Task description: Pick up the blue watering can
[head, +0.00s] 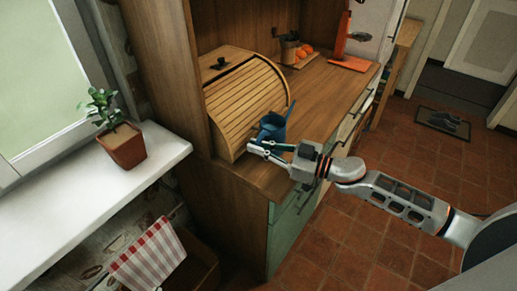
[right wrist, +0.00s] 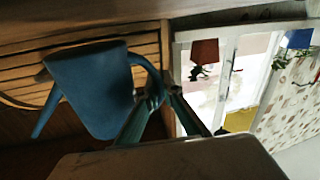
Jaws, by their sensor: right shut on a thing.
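The blue watering can (head: 271,129) is at the left end of the wooden counter, in front of the roll-top bread box. Its spout points up and right in the head view. My right gripper (head: 259,146) reaches in from the right and is shut on the can. In the right wrist view the can (right wrist: 92,88) is large, and the fingers (right wrist: 152,103) close at its curved handle. I cannot tell whether the can's base touches the counter. My left gripper is not in view.
The slatted bread box (head: 243,101) stands close behind the can. The counter (head: 320,105) is clear to the right, up to a board with oranges (head: 307,48) and an orange-red stand (head: 345,50). A potted plant (head: 123,145) stands on the white windowsill (head: 75,190) at left.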

